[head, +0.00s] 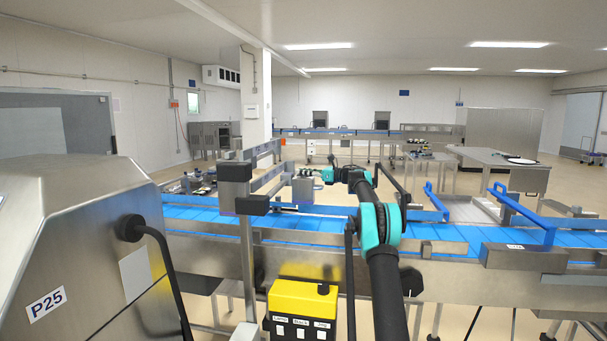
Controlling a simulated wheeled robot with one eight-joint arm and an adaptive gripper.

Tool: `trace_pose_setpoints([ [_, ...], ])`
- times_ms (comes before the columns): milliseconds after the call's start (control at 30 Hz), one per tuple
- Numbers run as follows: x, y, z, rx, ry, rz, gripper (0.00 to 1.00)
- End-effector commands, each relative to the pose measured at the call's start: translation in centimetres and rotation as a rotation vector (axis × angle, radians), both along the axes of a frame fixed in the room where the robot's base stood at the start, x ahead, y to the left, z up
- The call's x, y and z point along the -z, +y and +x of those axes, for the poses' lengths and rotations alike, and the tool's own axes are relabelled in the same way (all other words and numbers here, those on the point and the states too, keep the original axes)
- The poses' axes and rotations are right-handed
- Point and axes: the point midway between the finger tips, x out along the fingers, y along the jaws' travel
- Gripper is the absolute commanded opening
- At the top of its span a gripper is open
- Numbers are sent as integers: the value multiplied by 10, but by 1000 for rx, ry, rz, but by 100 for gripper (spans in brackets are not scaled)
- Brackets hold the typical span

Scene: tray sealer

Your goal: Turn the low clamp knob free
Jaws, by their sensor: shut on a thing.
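My black and teal arm reaches over the blue conveyor belt from the lower middle of the head view. My gripper (308,173) is small and far off, at the arm's end, beside a grey metal block (303,190) on the far side of the belt. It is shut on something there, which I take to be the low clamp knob. The knob itself is hidden by the fingers or too small to make out, so its turn cannot be read.
The blue belt (440,233) runs left to right with metal side rails and blue handles (522,214). A grey post (247,260) and a yellow control box (301,306) stand in front. A steel housing marked P25 (80,240) fills the left.

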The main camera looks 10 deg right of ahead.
Motion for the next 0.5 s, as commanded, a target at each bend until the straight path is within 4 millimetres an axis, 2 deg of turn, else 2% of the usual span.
trace_pose_setpoints([
  [500,0,1,0,-32,0,0,0],
])
